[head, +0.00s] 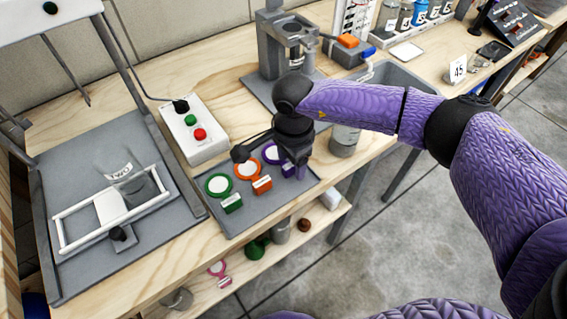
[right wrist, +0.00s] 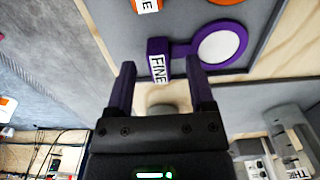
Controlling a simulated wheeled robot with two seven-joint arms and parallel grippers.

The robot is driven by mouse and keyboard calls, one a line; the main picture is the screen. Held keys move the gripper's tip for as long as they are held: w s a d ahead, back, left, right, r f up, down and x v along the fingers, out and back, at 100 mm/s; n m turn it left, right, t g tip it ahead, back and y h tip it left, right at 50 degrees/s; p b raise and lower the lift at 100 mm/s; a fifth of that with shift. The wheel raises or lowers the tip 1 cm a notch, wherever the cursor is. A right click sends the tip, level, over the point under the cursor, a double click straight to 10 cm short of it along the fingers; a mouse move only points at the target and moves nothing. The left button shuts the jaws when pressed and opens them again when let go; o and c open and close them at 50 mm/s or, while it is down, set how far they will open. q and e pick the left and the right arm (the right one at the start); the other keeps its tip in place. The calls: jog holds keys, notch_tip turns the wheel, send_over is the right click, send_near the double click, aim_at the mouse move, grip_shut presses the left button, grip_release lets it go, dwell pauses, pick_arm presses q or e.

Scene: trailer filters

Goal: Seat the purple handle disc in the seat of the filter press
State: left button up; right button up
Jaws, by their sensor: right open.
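The purple handle disc (head: 271,154) lies on a grey tray, partly hidden by my right gripper (head: 294,168). In the right wrist view, its ring with a white face (right wrist: 222,46) joins a purple block handle (right wrist: 158,64) labelled FINE. My right gripper (right wrist: 162,78) is open, with its fingertips on either side of the handle's near end; I cannot tell if they touch it. A grey upright stand (head: 270,45), which looks like the filter press, stands at the back on a grey plate; its seat is not clear. My left gripper is not in view.
The grey tray (head: 240,218) also holds a green disc (head: 218,186) and an orange disc (head: 247,169). A white box with red and green buttons (head: 194,132) stands behind it. A metal jar (head: 344,141) stands right of my gripper.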

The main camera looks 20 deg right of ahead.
jog(key=shift+f, duration=0.2)
jog(key=c, duration=0.5)
grip_shut()
jog(key=shift+r, duration=0.1)
